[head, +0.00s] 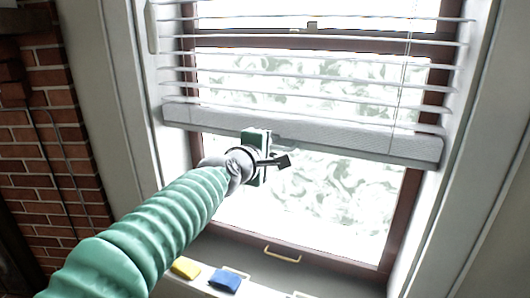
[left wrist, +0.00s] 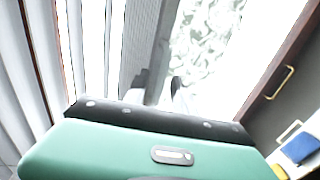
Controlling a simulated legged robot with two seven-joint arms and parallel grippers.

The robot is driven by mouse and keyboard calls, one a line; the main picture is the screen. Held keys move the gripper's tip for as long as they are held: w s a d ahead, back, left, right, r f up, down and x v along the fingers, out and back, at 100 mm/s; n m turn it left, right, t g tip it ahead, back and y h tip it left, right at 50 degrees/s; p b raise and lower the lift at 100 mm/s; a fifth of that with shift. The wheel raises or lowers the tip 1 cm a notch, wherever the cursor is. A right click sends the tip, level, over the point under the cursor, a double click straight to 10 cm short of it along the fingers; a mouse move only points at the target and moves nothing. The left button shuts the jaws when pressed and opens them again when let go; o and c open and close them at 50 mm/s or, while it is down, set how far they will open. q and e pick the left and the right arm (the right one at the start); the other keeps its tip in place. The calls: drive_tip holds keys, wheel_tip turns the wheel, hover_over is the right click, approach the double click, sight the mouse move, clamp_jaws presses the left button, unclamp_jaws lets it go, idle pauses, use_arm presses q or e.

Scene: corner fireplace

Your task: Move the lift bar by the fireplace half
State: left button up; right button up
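The lift bar (head: 345,141) is the thick pale grey bottom rail of the white blind, hanging across the window about halfway up and slightly tilted. My left gripper (head: 268,140) is at the rail's lower edge, left of its middle, and hides a small part of it. In the left wrist view, the rail (left wrist: 138,35) runs up from the gripper's two dark fingertips (left wrist: 160,86). The fingers stand apart, with a gap between them. Whether they touch the rail I cannot tell. My right gripper is not in view.
The blind's slats (head: 300,70) hang above the rail, with a thin cord on the right. A brass handle (head: 282,254) is on the lower window frame. A yellow block (head: 186,267) and a blue block (head: 225,280) lie on the sill. A brick wall (head: 50,150) is at left.

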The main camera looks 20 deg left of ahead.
use_arm(q)
drive_tip(key=b+v, duration=1.3)
drive_tip(key=v, duration=0.3)
drive_tip(key=shift+s, duration=0.15)
drive_tip(key=shift+r, duration=0.1)
